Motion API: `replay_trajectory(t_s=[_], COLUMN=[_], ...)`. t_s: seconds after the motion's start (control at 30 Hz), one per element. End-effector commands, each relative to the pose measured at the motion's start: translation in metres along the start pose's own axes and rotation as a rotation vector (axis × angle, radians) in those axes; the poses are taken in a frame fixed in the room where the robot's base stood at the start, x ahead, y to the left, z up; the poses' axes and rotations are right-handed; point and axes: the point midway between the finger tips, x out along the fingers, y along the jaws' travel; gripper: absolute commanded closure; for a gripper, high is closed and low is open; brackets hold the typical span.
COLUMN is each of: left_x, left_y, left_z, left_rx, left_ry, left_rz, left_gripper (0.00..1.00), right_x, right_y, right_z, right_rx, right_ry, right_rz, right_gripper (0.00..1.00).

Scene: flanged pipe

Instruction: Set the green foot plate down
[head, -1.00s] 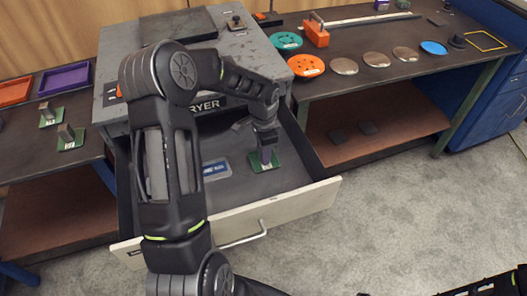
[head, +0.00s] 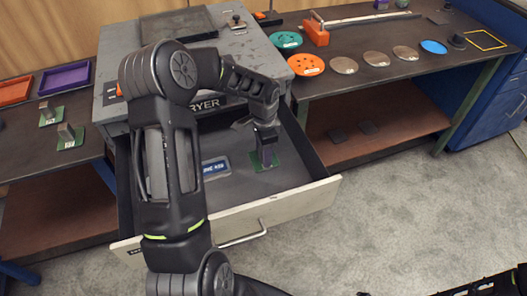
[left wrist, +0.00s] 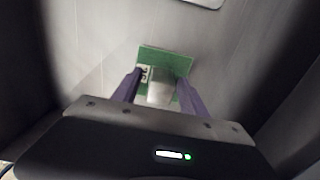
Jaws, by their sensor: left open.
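The green foot plate (head: 272,165) lies in the open drawer, near its right side. In the left wrist view the green plate (left wrist: 172,57) shows a pale block standing on it and a white label. My left gripper (head: 266,157) reaches down into the drawer over the plate. In the left wrist view its two purple fingers (left wrist: 158,90) are apart, one on each side of the block, with gaps visible. The gripper and arm hide part of the plate in the head view.
The drawer (head: 285,203) is pulled out of the grey cabinet, with a blue label plate (head: 216,168) on its floor. Two similar green plates with blocks (head: 70,137) stand on the left bench. The right bench (head: 375,85) holds coloured and metal discs.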

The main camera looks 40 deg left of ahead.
Motion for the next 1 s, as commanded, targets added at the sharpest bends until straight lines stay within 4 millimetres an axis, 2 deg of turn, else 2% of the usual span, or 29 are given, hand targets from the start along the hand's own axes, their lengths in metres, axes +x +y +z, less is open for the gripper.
replay_trajectory(t_s=[0.17, 0.6, 0.8, 1.0], left_x=[-0.019, -0.104, -0.12, -0.121], left_y=[-0.001, -0.001, 0.0, 0.0], left_z=[-0.001, -0.001, 0.0, 0.0], left_rx=[0.0, 0.0, 0.0, 0.0], left_ry=[0.002, 0.002, 0.001, 0.0], left_rz=[-0.004, -0.004, 0.0, 0.0], left_gripper=[0.49, 0.49, 0.49, 0.49], right_x=[0.001, 0.007, 0.008, 0.007], right_y=[0.0, 0.003, 0.003, 0.003], right_z=[0.0, 0.0, 0.0, 0.0], right_rx=[0.0, 0.0, 0.0, 0.0], right_ry=[0.0, 0.0, 0.001, 0.001], right_rz=[0.0, 0.0, 0.0, 0.0], right_gripper=[0.64, 0.64, 0.64, 0.64])
